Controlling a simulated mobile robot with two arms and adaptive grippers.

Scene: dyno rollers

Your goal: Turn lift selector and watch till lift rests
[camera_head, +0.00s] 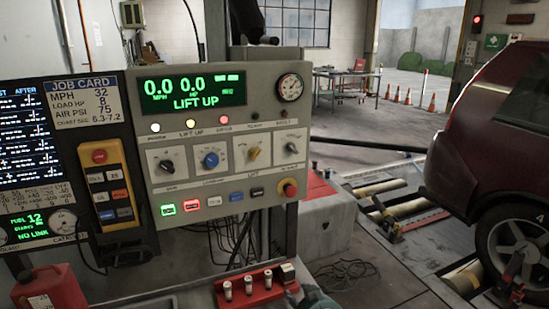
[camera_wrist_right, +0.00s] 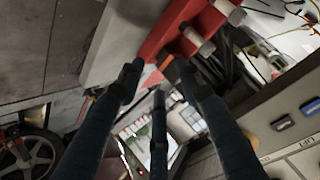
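The grey console (camera_head: 140,78) has a green display (camera_head: 192,90) reading 0.0, 0.0 and LIFT UP. A small LIFT label sits under the yellow knob; I cannot tell for sure which knob is the selector. My right gripper (camera_head: 312,292) is low, below the console by the red tray. In the right wrist view its fingers (camera_wrist_right: 158,88) are spread and empty. My left gripper is out of view.
A red tray (camera_head: 250,289) with white-topped pegs is below the console. A red emergency button (camera_head: 289,188) is at its lower right. A dark red car (camera_head: 497,135) stands with a wheel by the rollers (camera_head: 467,279). Grey floor lies between.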

